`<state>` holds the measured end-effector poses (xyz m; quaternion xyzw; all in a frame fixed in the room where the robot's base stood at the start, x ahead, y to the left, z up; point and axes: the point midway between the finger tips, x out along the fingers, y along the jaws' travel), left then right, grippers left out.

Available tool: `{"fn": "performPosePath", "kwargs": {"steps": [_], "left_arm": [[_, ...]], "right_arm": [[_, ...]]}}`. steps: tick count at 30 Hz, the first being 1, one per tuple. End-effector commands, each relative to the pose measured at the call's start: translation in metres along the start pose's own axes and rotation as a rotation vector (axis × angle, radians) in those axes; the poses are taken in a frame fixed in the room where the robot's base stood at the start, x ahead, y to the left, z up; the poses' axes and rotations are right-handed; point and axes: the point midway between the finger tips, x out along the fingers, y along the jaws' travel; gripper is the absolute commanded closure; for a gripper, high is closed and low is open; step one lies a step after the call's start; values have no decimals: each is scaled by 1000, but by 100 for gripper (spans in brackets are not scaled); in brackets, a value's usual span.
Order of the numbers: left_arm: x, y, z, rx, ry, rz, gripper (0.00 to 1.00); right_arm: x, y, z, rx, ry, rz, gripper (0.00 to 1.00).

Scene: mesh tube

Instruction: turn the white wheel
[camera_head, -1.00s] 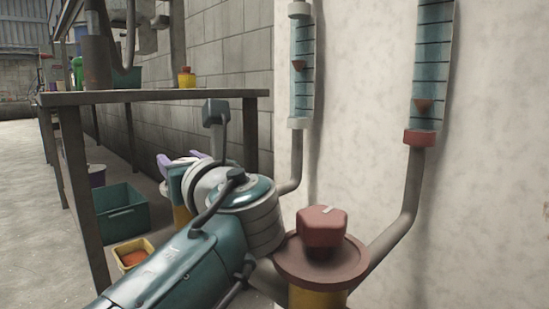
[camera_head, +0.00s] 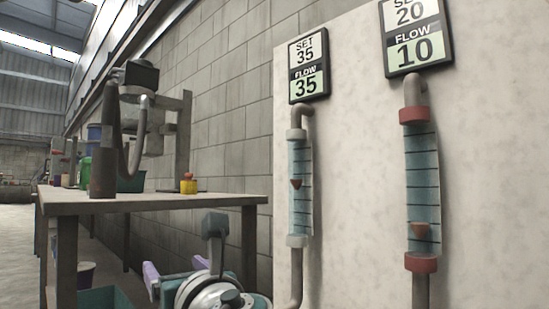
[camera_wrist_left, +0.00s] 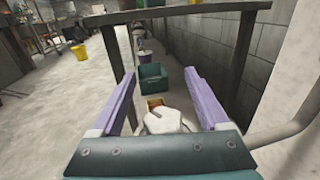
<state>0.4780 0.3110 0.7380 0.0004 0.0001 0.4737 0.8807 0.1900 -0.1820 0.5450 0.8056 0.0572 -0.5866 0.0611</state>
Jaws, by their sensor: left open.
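The white wheel (camera_wrist_left: 170,122) shows in the left wrist view as a lobed white knob low between my left gripper's two purple fingers (camera_wrist_left: 163,92). The fingers stand apart on either side of it, and I see no grip on it. Its lower part is hidden by the gripper's body. In the head view my left gripper (camera_head: 174,273) is at the bottom, partly hidden by its own wrist, and the wheel does not show. The white-ended flow tube (camera_head: 300,190) has a display (camera_head: 309,67) reading SET 35, FLOW 35. My right gripper is not in view.
A red-ended tube (camera_head: 422,190) has a display (camera_head: 413,40) reading SET 20, FLOW 10. The pale wall panel (camera_head: 356,200) is close on the right. A workbench (camera_head: 150,204) stands on the left, with a green crate (camera_wrist_left: 153,77) beneath it.

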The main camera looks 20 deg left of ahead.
Motion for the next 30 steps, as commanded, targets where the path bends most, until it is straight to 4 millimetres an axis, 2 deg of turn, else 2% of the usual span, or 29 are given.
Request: {"fn": "performPosePath", "kwargs": {"steps": [1, 3, 12, 15, 21, 30], "left_arm": [[0, 0, 23, -5, -1, 0, 22], [0, 0, 43, -5, -1, 0, 22], [0, 0, 122, -6, 0, 0, 22], [0, 0, 143, -3, 0, 0, 22], [0, 0, 167, -2, 1, 1, 22], [0, 0, 171, 0, 1, 1, 22]], "right_arm": [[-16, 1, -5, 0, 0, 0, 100], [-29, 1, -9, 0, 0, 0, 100], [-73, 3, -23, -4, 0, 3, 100], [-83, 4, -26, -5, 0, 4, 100], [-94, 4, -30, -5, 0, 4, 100], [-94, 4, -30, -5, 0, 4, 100]]}}
